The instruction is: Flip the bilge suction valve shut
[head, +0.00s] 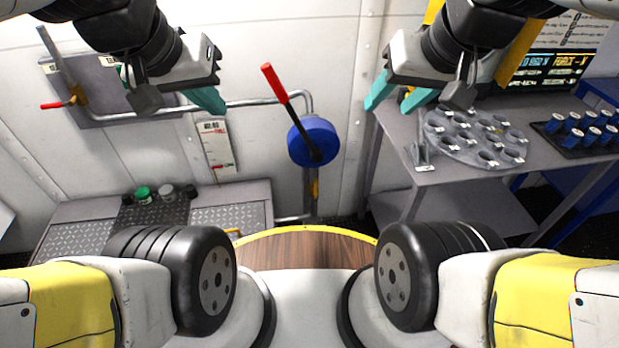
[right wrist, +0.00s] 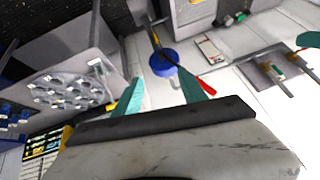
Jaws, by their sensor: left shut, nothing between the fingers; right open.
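A blue round valve body (head: 313,141) sits on the grey pipe at the wall, in the middle of the head view. Its black lever slants up and left to a red grip (head: 274,84). The right wrist view also shows the blue body (right wrist: 164,62) and the red grip (right wrist: 206,87) beyond the fingers. I cannot read a label naming this valve. My left gripper (head: 208,100) is shut and empty, left of the red grip and apart from it. My right gripper (head: 390,97) is open and empty, right of the valve and not touching it.
A small red-tipped handle (head: 52,105) is on a wall panel at the left. A gauge card (head: 217,145) hangs left of the valve. A grey table (head: 372,128) at the right bears a round holed tray (head: 433,118) and a black rack of blue items (head: 570,152).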

